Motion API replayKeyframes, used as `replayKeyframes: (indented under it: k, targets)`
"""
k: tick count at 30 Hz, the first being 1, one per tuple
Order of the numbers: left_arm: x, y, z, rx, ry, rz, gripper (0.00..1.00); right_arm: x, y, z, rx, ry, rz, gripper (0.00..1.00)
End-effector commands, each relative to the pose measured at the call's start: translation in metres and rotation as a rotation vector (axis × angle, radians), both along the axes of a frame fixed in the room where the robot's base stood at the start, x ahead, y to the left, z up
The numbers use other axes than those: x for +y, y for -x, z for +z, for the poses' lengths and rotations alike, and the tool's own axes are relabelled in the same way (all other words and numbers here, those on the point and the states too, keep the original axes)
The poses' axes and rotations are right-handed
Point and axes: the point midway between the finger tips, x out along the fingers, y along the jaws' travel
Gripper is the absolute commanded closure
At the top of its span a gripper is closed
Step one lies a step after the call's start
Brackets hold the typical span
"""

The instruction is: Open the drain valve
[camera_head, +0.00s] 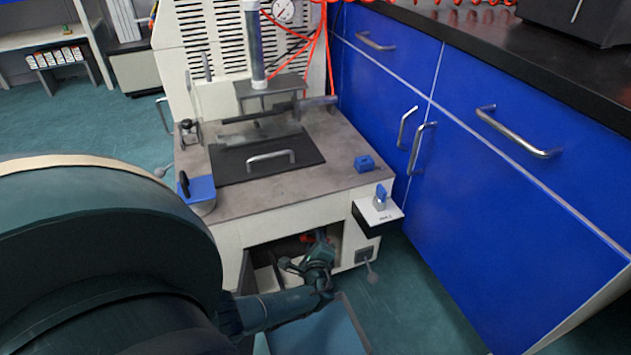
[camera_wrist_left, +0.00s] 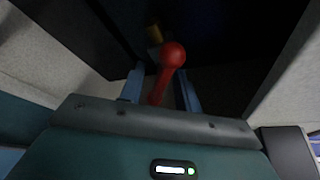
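The drain valve's red handle (camera_wrist_left: 169,66), a rod with a round knob, shows in the left wrist view, with a brass-coloured part (camera_wrist_left: 155,35) behind it. My left gripper (camera_wrist_left: 160,78) is open, with one blue-grey finger on each side of the red rod. Gaps show between the rod and the fingers. In the head view my left gripper (camera_head: 318,247) reaches into the open lower compartment of the machine. A small piece of red (camera_head: 306,238) shows beside it there; the rest of the valve is hidden. My right gripper is not in view.
The compartment's pale walls (camera_wrist_left: 60,55) stand close on both sides of my left gripper. The rheometer's worktop (camera_head: 240,203) is above, with a small shelf (camera_head: 378,212) jutting out at its right front. Blue cabinets (camera_head: 490,200) stand to the right.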

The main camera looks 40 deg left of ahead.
Motion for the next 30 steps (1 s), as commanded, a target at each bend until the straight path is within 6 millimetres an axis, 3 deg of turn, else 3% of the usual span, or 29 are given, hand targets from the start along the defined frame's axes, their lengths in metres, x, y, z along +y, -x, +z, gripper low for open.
replayKeyframes:
  k: [5, 17, 30]
  targets:
    - [-0.0002, 0.0001, -0.0002, 0.000, 0.000, 0.000, 0.67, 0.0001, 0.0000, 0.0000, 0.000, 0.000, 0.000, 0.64]
    - [0.0000, 0.0000, 0.0000, 0.000, 0.000, 0.000, 1.00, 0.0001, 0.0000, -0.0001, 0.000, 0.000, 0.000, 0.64]
    - [0.0000, -0.0005, 0.0001, -0.032, 0.016, -0.001, 1.00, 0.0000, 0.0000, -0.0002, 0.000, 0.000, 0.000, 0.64]
